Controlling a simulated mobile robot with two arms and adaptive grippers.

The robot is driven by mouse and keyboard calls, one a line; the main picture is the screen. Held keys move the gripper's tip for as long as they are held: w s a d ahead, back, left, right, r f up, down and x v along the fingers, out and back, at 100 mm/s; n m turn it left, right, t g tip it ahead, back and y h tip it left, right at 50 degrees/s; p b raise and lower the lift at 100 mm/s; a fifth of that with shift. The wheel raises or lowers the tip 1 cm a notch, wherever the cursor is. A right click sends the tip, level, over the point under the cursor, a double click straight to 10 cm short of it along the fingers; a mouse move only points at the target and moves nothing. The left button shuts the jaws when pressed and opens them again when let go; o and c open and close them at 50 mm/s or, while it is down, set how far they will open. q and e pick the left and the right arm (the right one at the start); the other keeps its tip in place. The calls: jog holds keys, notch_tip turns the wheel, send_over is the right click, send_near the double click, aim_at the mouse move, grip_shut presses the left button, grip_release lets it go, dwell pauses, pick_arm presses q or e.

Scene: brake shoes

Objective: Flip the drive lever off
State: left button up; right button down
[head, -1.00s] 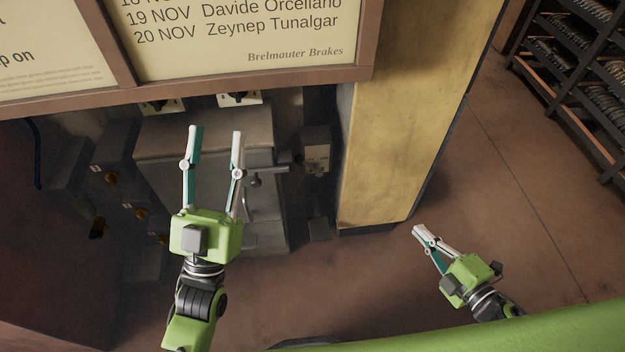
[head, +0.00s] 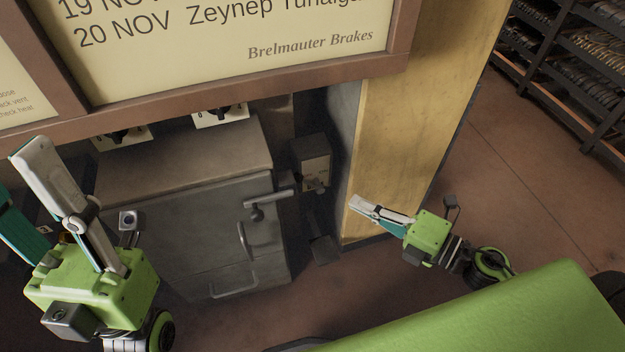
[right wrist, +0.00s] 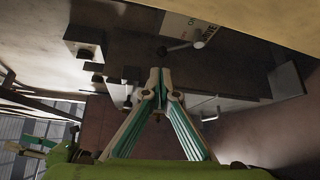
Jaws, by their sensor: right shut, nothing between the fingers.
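The drive lever's switch box (head: 313,158) is a small grey box in the recess left of the yellow pillar in the head view. Its lever shows only as a small dark shape on the box's face. My left gripper (head: 14,170) is open at the far left.
A grey cabinet (head: 195,222) with a handle stands left of the switch box. The yellow pillar (head: 412,110) is close to my right gripper. A framed board (head: 250,62) hangs above. Shelves (head: 575,70) stand at the back right, with open floor before them.

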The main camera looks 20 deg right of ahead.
send_near(308, 183)
jog(key=w+a+r, duration=0.2)
jog(key=w+a, duration=0.2)
jog(key=shift+w+a+r, duration=0.25)
jog(key=shift+w+a, duration=0.15)
